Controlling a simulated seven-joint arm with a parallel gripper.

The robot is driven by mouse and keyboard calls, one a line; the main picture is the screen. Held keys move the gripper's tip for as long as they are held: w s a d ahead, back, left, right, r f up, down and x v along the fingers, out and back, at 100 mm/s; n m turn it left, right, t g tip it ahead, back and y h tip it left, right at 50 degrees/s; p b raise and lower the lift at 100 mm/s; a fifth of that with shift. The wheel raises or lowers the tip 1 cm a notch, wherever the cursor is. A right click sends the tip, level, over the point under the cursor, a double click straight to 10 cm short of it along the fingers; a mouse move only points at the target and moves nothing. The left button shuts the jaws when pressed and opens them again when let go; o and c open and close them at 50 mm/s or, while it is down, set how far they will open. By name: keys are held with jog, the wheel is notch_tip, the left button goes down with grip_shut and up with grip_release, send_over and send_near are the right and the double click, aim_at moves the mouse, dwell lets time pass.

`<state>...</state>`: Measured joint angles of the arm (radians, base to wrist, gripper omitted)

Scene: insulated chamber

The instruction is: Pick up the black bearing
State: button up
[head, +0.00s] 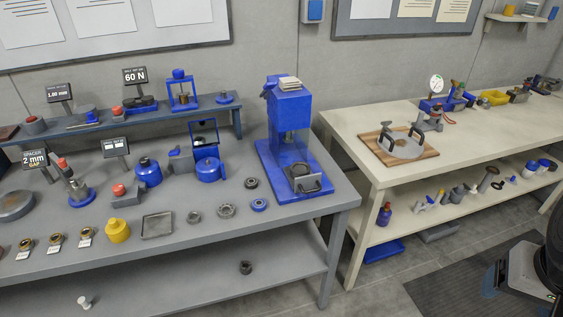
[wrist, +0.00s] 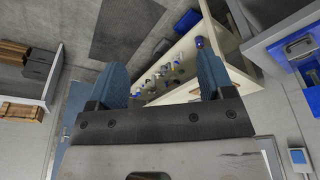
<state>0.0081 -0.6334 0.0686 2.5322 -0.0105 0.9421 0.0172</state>
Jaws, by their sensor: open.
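A black bearing (head: 251,183), a small dark ring, lies flat on the grey workbench (head: 290,222), just left of the blue press (head: 290,130). A blue bearing (head: 259,205) and a grey bearing (head: 226,210) lie close in front of it. A smaller grey ring (head: 194,217) lies further left. My gripper (wrist: 163,76) shows in the wrist view with its two blue fingers spread wide and nothing between them. It is far from the bearing, over the floor side of the room. I cannot make out the black bearing in the wrist view.
The blue press stands right beside the bearing. A blue canister (head: 208,169), a yellow pot (head: 117,230) and a flat tray (head: 157,225) share the bench. A dark ring (head: 245,267) lies on the lower shelf. A cream bench (head: 350,135) stands to the right.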

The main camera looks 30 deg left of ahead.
dwell(0.3)
jog(key=w+a+f+n+g+y, duration=0.1)
jog(key=w+a+n, duration=0.7)
jog(key=w+a, duration=1.65)
jog(key=n+g, duration=0.1)
jog(key=n, duration=0.7)
send_over(253, 183)
jog(key=shift+y, duration=0.3)
jog(key=f, duration=1.7)
jog(key=shift+w+d+f, duration=0.1)
jog(key=shift+w+d, duration=0.05)
jog(key=shift+d, duration=0.1)
jog(key=shift+a+f, duration=0.1)
jog(key=shift+a, duration=0.1)
jog(key=shift+a+f, duration=0.1)
jog(key=shift+f, duration=1.2)
